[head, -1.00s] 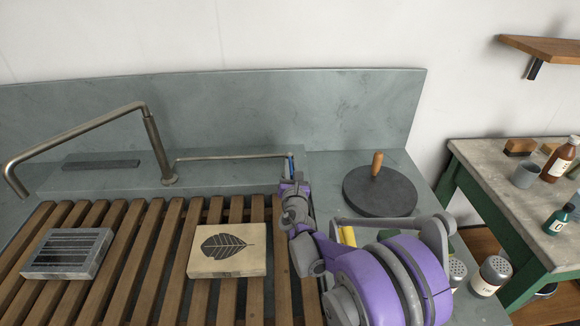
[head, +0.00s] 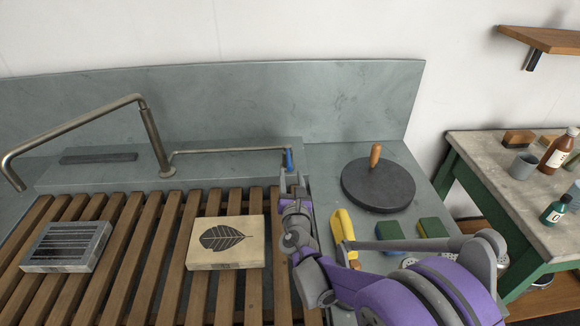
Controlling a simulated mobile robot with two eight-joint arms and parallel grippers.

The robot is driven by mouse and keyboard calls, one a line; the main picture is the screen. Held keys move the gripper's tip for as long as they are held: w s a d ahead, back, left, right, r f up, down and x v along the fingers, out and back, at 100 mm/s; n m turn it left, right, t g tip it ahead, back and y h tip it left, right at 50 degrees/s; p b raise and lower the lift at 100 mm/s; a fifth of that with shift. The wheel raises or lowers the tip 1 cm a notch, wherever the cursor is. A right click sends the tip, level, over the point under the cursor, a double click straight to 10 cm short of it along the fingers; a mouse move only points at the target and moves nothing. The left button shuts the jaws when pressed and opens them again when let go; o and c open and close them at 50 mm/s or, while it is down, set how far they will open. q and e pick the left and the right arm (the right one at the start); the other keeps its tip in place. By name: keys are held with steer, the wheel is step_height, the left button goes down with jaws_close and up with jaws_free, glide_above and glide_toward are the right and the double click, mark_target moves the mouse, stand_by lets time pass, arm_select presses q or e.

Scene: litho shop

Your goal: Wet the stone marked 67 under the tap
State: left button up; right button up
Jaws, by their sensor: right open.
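Two stones lie on the wooden slatted rack (head: 122,285): a cream stone with a dark leaf print (head: 226,257) in the middle and a grey stone with dark stripes (head: 66,246) at the left. I cannot read a 67 on either one. The metal tap (head: 75,128) has its spout end above the rack's left side. Its thin lever (head: 230,151) runs right to a blue tip (head: 289,160). My right gripper (head: 291,182) is open just in front of the blue tip; I cannot tell whether they touch. My left gripper is out of view.
A dark round disc with a wooden knob (head: 378,187) lies right of the rack. A yellow object (head: 343,226) and green sponges (head: 432,228) are beside my right arm. A side table (head: 484,150) with bottles stands at the right.

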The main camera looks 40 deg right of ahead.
steer(key=v, duration=0.2)
steer(key=shift+s+a, duration=0.15)
steer(key=shift+s, duration=0.1)
steer(key=shift+r, duration=0.1)
steer(key=s+a+m+g+y+p, duration=0.1)
steer(key=s+a+m+g+p, duration=0.15)
steer(key=s+m, duration=0.5)
steer(key=s+a+m+g+p, duration=0.15)
steer(key=s+m+g, duration=0.25)
steer(key=m, duration=0.6)
steer(key=s+a+f+m+g+y+p, duration=0.2)
steer(key=s+a+m+y, duration=0.6)
steer(key=a, duration=0.6)
steer(key=s+m+g+p, duration=0.1)
steer(key=s+m+p, duration=0.1)
steer(key=s, duration=0.1)
steer(key=shift+a+f, duration=0.3)
